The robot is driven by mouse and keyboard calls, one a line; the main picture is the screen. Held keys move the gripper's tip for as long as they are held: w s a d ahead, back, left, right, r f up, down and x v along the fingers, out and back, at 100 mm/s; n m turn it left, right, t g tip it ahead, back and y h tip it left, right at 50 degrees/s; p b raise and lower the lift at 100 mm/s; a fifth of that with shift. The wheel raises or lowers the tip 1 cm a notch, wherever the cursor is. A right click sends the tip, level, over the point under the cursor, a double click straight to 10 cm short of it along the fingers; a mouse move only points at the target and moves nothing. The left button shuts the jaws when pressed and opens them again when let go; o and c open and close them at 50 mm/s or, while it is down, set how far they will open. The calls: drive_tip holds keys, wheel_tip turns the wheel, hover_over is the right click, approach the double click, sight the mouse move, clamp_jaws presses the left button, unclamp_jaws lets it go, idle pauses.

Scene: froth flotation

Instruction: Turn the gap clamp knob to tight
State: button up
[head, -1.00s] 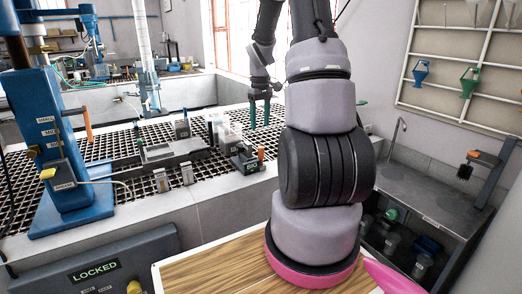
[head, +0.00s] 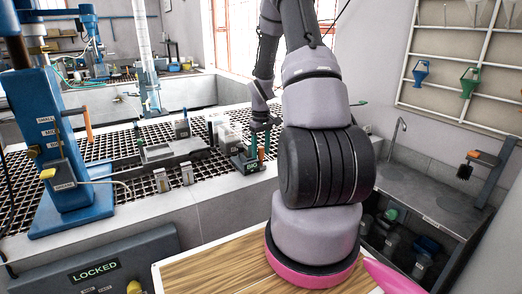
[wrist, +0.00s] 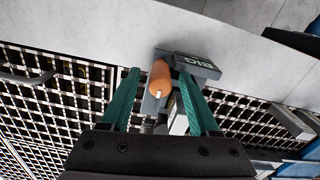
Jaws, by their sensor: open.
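An orange knob (wrist: 160,78) stands on a small grey block with a dark label plate (wrist: 197,66); I cannot read the label surely, nor confirm that this is the gap clamp knob.
A blue stand (head: 62,150) with an orange lever (head: 87,126) is at the left. A grey assembly (head: 172,152) lies on the black grating left of my gripper. A panel reading LOCKED (head: 96,271) is at lower left. A sink counter (head: 440,195) is at right.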

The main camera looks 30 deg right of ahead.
clamp_jaws()
drive_tip(key=shift+m, duration=0.3)
drive_tip(key=m, duration=0.3)
drive_tip(key=shift+m, duration=0.3)
drive_tip(key=m, duration=0.4)
drive_tip(key=shift+m, duration=0.3)
drive_tip(key=m, duration=0.4)
drive_tip(key=shift+m, duration=2.5)
